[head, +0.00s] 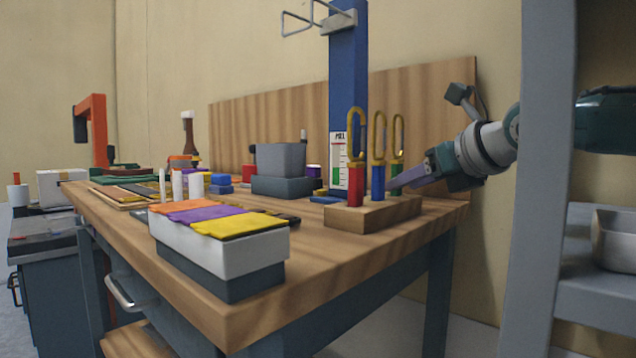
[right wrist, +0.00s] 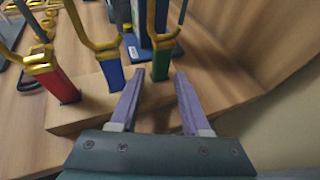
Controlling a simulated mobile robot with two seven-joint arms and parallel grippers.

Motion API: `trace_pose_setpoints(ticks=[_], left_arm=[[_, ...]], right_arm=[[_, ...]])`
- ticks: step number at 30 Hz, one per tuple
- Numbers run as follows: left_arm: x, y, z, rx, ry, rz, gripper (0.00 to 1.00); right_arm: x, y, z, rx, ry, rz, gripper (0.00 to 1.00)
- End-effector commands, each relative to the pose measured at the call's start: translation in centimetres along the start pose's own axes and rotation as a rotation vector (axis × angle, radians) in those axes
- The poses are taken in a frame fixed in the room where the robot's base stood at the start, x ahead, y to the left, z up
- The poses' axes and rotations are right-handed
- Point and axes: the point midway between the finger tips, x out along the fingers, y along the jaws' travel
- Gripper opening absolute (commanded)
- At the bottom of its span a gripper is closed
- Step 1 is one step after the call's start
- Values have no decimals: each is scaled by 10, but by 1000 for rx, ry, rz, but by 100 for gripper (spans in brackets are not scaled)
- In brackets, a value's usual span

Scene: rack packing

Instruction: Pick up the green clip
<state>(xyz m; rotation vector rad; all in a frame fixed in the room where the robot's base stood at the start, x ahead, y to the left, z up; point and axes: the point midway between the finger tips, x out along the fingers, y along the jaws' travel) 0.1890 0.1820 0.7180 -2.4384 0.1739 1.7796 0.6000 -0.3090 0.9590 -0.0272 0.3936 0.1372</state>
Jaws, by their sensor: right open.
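The green clip (head: 395,172) stands upright in a wooden block at the right of the bench, with a yellow loop on top. In the right wrist view, the green clip (right wrist: 161,65) is just beyond the fingertips, roughly between them. A blue clip (head: 378,183) and a red clip (head: 356,190) stand beside it in the same row. My right gripper (head: 393,186) reaches in from the right, low by the green clip. Its purple fingers (right wrist: 159,76) are apart with nothing held between them. My left gripper is not in view.
The wooden block (head: 383,215) sits near the bench's right end. A blue post (head: 346,60) rises behind the clips, and a wooden back panel (head: 440,115) stands behind. A grey bin (head: 280,160) and a white box (head: 215,240) are further left. A grey shelf upright (head: 545,200) stands right.

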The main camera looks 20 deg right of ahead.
Motion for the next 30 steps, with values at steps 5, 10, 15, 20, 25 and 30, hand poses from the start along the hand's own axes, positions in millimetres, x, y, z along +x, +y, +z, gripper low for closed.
trace_pose_setpoints(ticks=[5, 10, 15, 20, 25, 30], left_arm=[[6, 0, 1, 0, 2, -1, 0], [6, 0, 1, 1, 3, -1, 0], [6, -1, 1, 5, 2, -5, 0], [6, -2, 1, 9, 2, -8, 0], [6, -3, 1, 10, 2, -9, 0], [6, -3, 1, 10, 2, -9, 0]], right_arm=[[13, 0, 0, 1, -2, 0, 47], [15, 0, 1, -1, -2, -1, 47], [14, 0, 1, -1, -2, -1, 41], [14, 0, 1, 0, -2, -1, 23], [14, 0, 1, 0, -2, -1, 4], [14, 0, 1, 0, -1, -1, 0]])
